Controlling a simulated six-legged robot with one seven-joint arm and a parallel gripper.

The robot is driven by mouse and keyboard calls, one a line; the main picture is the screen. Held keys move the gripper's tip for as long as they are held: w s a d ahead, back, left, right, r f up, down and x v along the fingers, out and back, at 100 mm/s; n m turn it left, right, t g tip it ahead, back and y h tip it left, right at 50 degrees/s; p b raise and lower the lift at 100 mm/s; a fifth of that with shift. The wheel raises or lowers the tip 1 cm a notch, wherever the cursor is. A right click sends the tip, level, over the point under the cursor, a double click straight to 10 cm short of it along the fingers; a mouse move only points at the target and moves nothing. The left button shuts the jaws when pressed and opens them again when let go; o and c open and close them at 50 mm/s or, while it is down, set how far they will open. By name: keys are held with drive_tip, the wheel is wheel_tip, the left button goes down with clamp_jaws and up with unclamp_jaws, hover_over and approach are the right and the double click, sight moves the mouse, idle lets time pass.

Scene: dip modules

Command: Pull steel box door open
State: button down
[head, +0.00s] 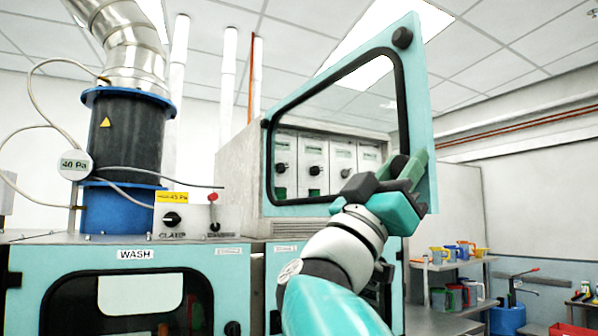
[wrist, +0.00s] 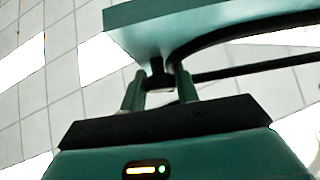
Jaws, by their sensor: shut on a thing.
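The door (head: 422,95) is a teal frame with a black-edged clear window. It stands swung out from the grey steel box (head: 238,165), its right edge nearer to me and its left edge at the box. My gripper (head: 408,168) is at the lower right part of the door. In the wrist view, my gripper's fingers (wrist: 160,88) are closed around a dark knob (wrist: 157,74) under the teal door edge (wrist: 150,28). In the head view the gripper hides that knob; another black knob (head: 402,38) shows at the door's top right corner.
Through the window, several white modules (head: 315,165) with black knobs show in the box. Below stands a teal wash cabinet (head: 130,290) with a clamp control (head: 182,220) on top. A blue-and-black duct (head: 125,140) rises at left. Shelves with coloured jugs (head: 455,252) stand at right.

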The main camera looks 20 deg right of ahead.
idle(0.3)
drive_tip(key=c, duration=1.1)
unclamp_jaws()
drive_tip(key=shift+o, duration=0.2)
drive_tip(key=shift+a+f, duration=0.1)
drive_tip(key=shift+f, duration=0.05)
